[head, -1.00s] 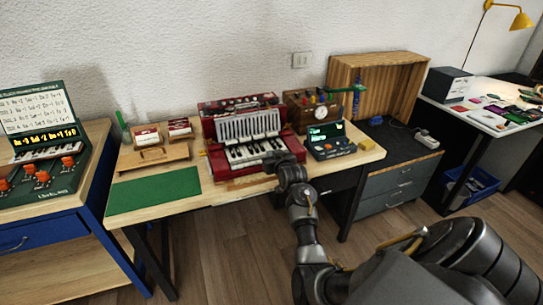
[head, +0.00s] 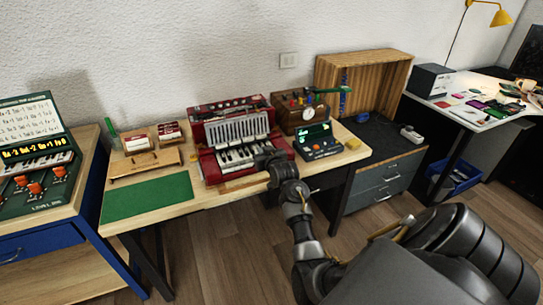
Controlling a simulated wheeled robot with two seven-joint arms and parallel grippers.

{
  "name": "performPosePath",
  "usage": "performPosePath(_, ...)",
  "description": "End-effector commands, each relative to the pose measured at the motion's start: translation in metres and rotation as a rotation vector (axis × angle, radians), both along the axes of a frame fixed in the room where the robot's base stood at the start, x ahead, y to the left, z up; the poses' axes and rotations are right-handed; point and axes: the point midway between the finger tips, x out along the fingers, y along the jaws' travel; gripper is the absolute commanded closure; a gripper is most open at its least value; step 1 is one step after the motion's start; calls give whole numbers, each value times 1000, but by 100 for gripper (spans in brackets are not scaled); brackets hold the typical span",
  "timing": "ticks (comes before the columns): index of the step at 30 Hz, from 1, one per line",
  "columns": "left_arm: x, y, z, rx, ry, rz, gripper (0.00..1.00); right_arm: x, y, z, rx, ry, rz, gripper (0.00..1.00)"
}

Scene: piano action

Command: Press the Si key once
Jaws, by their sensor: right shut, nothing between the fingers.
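A red accordion-like piano (head: 239,131) with grey bellows and a short row of white and black keys (head: 238,155) stands on the middle table. My right gripper (head: 264,160) is shut and empty at the right end of the keys. It covers the rightmost keys, and I cannot tell whether it touches one. The key labels are too small to read, so I cannot pick out the Si key. My left gripper is not in view.
A box with a dial (head: 303,115) and a dark case with a green screen (head: 318,140) stand right of the piano. A green mat (head: 147,197) and wooden stand (head: 145,164) are to its left. A keyboard case (head: 36,155) sits on the far-left desk.

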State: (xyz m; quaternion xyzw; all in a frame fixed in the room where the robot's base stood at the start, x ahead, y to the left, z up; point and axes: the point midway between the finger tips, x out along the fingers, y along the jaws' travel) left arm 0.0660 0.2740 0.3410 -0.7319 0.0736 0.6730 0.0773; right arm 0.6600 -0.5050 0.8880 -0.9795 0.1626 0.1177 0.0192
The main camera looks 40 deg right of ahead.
Motion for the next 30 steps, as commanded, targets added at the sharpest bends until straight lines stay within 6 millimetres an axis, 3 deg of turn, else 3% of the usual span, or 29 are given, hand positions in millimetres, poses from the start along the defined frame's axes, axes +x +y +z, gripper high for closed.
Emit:
performPosePath(1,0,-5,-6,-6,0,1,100,-15,5,-8,1,7,-1,100)
performPosePath(6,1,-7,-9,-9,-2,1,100,-48,16,1,0,6,0,100)
performPosePath(12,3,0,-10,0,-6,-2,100,-73,25,7,2,7,0,100)
performPosePath(30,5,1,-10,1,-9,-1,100,-83,28,10,3,5,0,100)
